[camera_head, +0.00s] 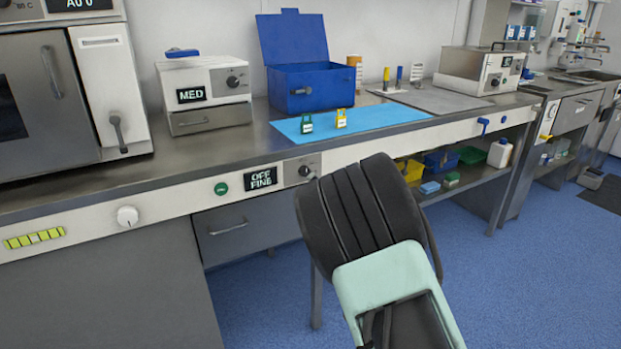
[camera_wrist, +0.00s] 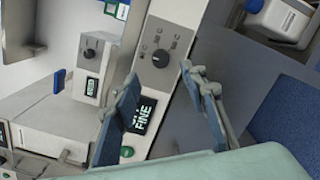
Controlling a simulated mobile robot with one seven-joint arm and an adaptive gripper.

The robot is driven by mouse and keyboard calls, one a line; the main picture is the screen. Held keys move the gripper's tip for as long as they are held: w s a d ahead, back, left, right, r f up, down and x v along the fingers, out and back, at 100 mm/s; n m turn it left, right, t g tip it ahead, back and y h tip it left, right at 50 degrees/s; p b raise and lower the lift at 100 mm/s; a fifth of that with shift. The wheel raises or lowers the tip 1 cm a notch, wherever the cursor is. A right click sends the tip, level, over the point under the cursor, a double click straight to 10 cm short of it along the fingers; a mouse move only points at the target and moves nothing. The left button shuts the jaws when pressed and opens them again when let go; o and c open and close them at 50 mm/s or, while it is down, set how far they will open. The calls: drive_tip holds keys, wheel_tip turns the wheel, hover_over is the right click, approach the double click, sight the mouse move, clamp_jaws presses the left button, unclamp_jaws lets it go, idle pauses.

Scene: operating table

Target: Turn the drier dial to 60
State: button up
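No label naming a drier and no number 60 is legible. A black dial (camera_head: 304,171) sits on the bench's white front panel, right of a display reading OFF FINE (camera_head: 260,178). In the wrist view this dial (camera_wrist: 160,59) has small markings around it, too small to read, and the display (camera_wrist: 144,114) is close to the left finger. My gripper (camera_wrist: 168,88) is open and empty, its fingers apart, with the dial seen beyond them and not visibly touched. In the head view my arm hides the fingers. A grey-white box with a MED display has another dial (camera_head: 233,81).
A green button (camera_head: 221,188) and a white knob (camera_head: 127,216) are on the same panel. A blue box (camera_head: 310,87) and a blue mat (camera_head: 352,122) lie on the worktop. A lower shelf holds several containers. Blue floor to the right is free.

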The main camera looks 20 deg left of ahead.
sight(307, 172)
drive_tip(key=b+x, duration=0.1)
drive_tip(key=x, duration=0.7)
drive_tip(key=shift+f, duration=0.1)
clamp_jaws()
